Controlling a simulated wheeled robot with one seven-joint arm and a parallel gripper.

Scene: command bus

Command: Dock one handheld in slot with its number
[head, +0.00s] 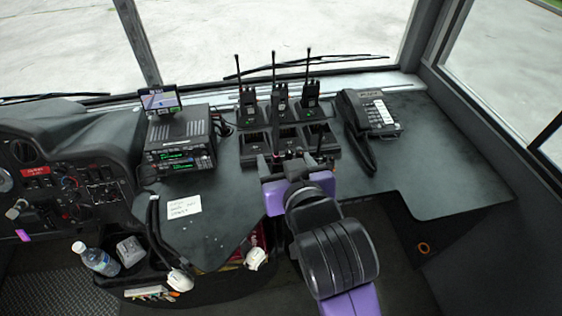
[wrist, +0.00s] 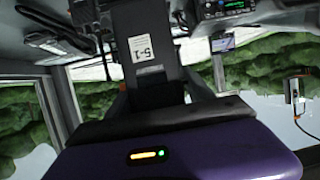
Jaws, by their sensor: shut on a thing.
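My gripper (head: 290,166) is shut on a black handheld (wrist: 143,75), just in front of the charger's front row in the head view. In the wrist view the handheld's back fills the upper middle, with a white label (wrist: 141,48) that seems to read 5-1. The multi-slot black charger (head: 254,142) stands on the dashboard. Its back row holds three upright handhelds, at left (head: 248,104), middle (head: 280,97) and right (head: 311,92). The visible front-row slots look empty; my gripper partly hides the front edge. Slot numbers are too small to read.
A corded phone (head: 374,113) is right of the charger. A stacked radio unit (head: 181,139) with a small screen (head: 160,99) is to its left. A paper note (head: 184,207) lies on the dash. The dash right of my gripper is clear.

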